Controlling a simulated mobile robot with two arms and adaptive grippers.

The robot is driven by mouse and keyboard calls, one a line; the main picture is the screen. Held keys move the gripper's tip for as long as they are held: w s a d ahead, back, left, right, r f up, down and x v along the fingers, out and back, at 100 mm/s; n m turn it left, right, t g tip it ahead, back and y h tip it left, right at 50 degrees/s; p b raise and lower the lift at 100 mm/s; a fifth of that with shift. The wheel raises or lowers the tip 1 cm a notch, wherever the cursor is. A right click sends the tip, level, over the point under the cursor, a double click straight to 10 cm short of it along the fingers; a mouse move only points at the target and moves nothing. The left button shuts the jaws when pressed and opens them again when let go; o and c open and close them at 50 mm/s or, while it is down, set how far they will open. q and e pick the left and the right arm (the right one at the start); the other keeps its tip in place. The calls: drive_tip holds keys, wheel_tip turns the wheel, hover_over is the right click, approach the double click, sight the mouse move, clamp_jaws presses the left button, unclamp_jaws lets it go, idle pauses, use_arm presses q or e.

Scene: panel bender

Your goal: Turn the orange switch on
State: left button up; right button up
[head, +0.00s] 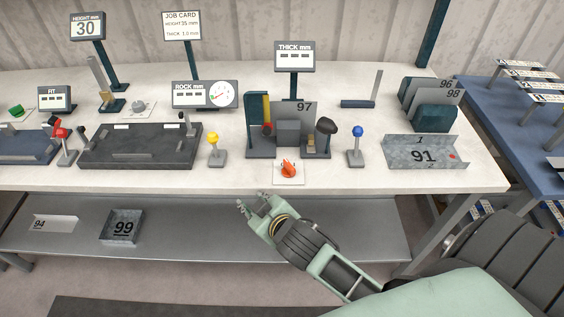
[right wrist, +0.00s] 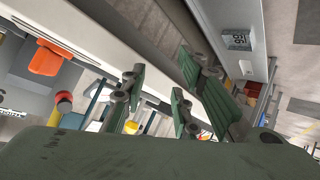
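The orange switch (head: 289,168) is a small orange knob on a white square plate (head: 289,180) at the front edge of the white bench. In the right wrist view an orange shape at the upper left (right wrist: 47,60) appears to be the same switch. My right gripper (head: 252,202) is just in front of the bench edge, below and left of the switch, and apart from it. Its green-padded fingers show spread and empty in the right wrist view (right wrist: 165,92). The knob's exact turn angle is too small to read. My left gripper is not in view.
Behind the switch stands a dark fixture (head: 288,151) with a grey plate marked 97. A yellow-knobbed lever (head: 214,147) and a blue-knobbed lever (head: 357,145) flank it. A lower shelf (head: 190,240) runs beneath the bench.

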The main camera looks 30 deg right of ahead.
drive_tip(key=w+a+r+n+t+y, duration=0.3)
drive_tip(key=w+a+r+n+t, duration=0.15)
drive_tip(key=r, duration=0.55)
drive_tip(key=w+a+r+n+t+y, duration=0.3)
drive_tip(key=w+a+r, duration=0.2)
drive_tip(key=r, duration=0.4)
drive_tip(key=s+a+r+n+g+y, duration=0.4)
drive_tip(key=a+r+n+g+y, duration=0.35)
drive_tip(key=a+n+y, duration=0.6)
drive_tip(key=n+g+h, duration=1)
drive_tip(key=g+h, duration=0.1)
drive_tip(key=h, duration=0.8)
hover_over(288, 163)
wheel_tip(288, 163, down, 14)
drive_tip(key=shift+a+r, duration=0.1)
drive_tip(key=shift+a, duration=0.05)
drive_tip(key=shift+s+d, duration=0.15)
drive_tip(key=shift+d, duration=0.15)
wheel_tip(288, 163, down, 6)
drive_tip(key=shift+a+f+p, duration=0.1)
drive_tip(key=shift+f+p, duration=0.05)
drive_tip(key=shift+p, duration=0.85)
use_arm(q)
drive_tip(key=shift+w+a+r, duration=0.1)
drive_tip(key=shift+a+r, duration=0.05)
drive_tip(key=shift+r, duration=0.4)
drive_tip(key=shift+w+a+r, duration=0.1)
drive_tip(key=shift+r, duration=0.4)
use_arm(e)
drive_tip(key=shift+f, duration=0.7)
